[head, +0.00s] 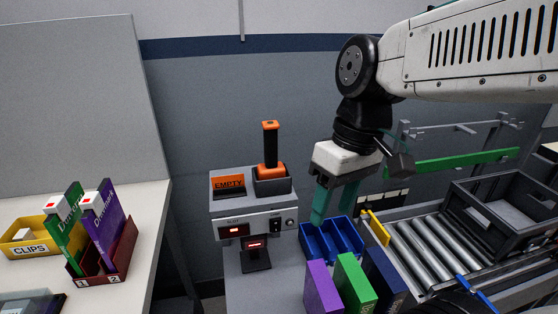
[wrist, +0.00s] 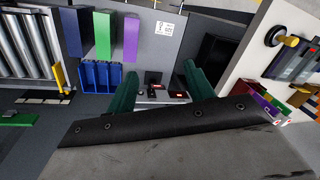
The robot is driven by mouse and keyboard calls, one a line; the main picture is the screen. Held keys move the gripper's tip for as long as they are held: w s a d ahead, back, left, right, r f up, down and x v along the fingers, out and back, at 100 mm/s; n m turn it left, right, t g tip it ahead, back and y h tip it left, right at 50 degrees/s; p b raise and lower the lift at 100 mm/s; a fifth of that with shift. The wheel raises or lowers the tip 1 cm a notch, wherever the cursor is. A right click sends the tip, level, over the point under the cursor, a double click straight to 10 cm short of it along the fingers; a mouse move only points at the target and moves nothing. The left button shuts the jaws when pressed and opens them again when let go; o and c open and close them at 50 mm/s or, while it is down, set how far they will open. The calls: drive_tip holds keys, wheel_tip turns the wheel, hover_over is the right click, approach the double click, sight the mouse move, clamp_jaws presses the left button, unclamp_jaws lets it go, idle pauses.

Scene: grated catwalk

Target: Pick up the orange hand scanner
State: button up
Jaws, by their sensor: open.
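The orange hand scanner (head: 271,148), with a black grip section, stands upright in a dark holder (head: 272,184) on top of a grey unit (head: 240,203) in the head view. My gripper (head: 333,214), with teal fingers, is open and empty. It points down to the right of the scanner, above the blue divided bin, and is apart from the scanner. In the wrist view my gripper (wrist: 160,70) shows its two fingers apart, with red-lit displays (wrist: 155,79) between them. I cannot make out the scanner in the wrist view.
An orange "EMPTY" sign (head: 228,183) stands left of the holder. Below are a blue bin (head: 322,247), purple (head: 321,288) and green (head: 355,285) binders. A roller conveyor (head: 422,253) with a dark crate (head: 463,232) is right. A white table (head: 148,215) is left.

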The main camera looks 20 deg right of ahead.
drive_tip(key=w+d+f+n+t+y, duration=0.1)
drive_tip(key=w+d+n+y, duration=0.3)
drive_tip(key=w, duration=0.7)
drive_tip(key=w+d+f+n+y, duration=0.1)
drive_tip(key=w+n+y, duration=0.4)
drive_tip(key=w, duration=0.7)
drive_tip(key=n+t+y, duration=0.2)
drive_tip(key=n, duration=0.2)
hover_over(265, 166)
drive_tip(key=shift+w+f, duration=0.25)
drive_tip(key=shift+f, duration=0.1)
clamp_jaws()
